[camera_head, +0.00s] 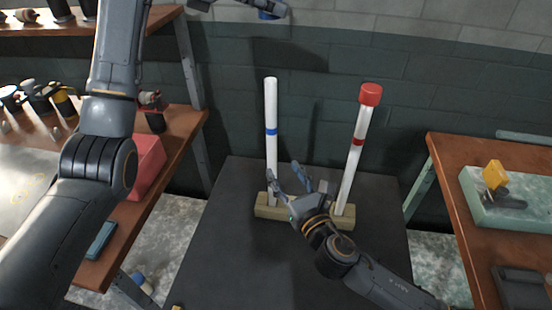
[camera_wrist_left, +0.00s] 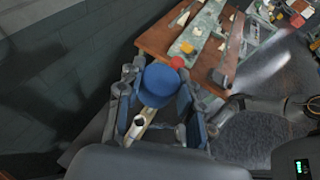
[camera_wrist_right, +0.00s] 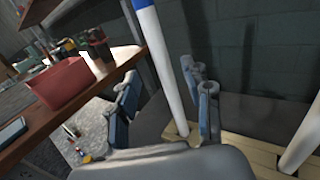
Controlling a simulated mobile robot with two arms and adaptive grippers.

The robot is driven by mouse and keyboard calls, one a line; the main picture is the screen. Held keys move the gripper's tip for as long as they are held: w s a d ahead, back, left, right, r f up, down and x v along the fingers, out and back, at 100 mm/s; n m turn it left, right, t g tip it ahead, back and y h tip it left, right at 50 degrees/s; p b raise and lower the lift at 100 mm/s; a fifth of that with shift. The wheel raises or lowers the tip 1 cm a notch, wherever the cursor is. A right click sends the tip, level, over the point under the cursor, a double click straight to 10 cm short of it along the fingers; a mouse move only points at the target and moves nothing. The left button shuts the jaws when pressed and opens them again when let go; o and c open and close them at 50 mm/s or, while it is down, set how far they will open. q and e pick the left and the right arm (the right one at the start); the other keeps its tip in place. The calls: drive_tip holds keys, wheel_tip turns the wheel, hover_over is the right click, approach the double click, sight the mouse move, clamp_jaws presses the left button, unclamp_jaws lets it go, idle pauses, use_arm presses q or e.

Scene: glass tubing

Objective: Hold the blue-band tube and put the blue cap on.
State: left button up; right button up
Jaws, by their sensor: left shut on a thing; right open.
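The white blue-band tube (camera_head: 271,105) stands upright in a wooden base (camera_head: 269,212); its top is uncapped. My left gripper (camera_head: 262,8), at the top edge of the head view, is shut on the blue cap (camera_head: 268,15), high above the tube. My right gripper (camera_head: 287,180) is open at the tube's lower part, below the blue band. In the right wrist view the tube (camera_wrist_right: 163,70) shows between the spread fingers (camera_wrist_right: 165,103); I see no grip on it.
A red-band tube (camera_head: 352,165) with a red cap (camera_head: 371,94) stands to the right, leaning slightly in the picture. The dark table (camera_head: 240,260) is mostly clear in front. Side benches hold a red bin (camera_head: 148,165) at left and a pale green tray (camera_head: 510,210) at right.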

sight(274, 157)
drive_tip(key=x, duration=0.8)
drive_tip(key=shift+w+a, duration=0.15)
drive_tip(key=shift+w, duration=0.05)
clamp_jaws()
